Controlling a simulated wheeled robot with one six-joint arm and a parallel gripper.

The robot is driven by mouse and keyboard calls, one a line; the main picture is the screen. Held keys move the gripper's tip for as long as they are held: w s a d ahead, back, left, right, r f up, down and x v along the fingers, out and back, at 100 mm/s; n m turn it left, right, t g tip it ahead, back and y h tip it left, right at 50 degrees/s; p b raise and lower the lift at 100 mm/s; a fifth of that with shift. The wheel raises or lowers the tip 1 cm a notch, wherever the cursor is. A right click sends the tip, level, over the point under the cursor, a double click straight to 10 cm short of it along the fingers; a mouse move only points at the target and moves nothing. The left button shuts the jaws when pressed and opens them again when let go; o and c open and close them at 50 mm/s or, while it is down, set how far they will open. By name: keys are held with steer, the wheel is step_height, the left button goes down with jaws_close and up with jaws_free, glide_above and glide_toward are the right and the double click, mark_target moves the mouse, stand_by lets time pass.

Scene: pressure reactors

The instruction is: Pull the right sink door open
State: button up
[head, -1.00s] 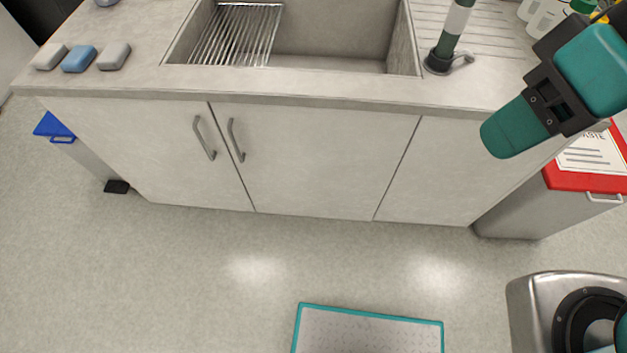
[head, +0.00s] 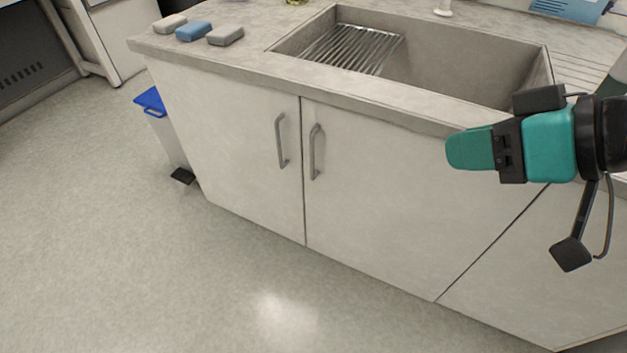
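The right sink door (head: 400,200) is a pale grey panel under the sink, in the middle of the head view. It sits flush and shut. Its upright metal bar handle (head: 316,152) is near its left edge. The left sink door (head: 225,150) is also shut, with its own handle (head: 282,140) beside the gap. My gripper (head: 450,149), teal with a black bracket, points left in front of the right door's upper right part. It appears well to the right of the handle and apart from it. Its fingers are seen side-on, so their opening is hidden.
The worktop's front edge (head: 350,98) overhangs the doors, with the sink basin (head: 460,70) above. Another panel (head: 560,260) adjoins at right. A blue-lidded bin (head: 150,101) stands at the cabinet's left end. The floor (head: 180,280) before the doors is clear.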

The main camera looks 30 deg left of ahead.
steer(key=w+a+f+n+t+y+b, duration=0.1)
steer(key=w+a+f+y+b, duration=0.1)
steer(key=a+f+b, duration=0.5)
steer(key=w+a+f+t+y+b, duration=0.1)
steer(key=w+a+f+y+b, duration=0.3)
steer(key=f, duration=0.6)
steer(key=t+b, duration=0.5)
steer(key=b, duration=0.5)
glide_toward(313, 156)
steer(key=shift+m+h, duration=0.3)
steer(key=shift+m, duration=0.1)
steer(key=p+x, duration=0.3)
steer(key=x, duration=0.6)
steer(key=shift+a+r, duration=0.1)
steer(key=shift+r, duration=0.05)
steer(key=shift+w+a+r, duration=0.1)
steer(key=shift+w+a, duration=0.3)
steer(key=shift+a, duration=0.2)
jaws_close()
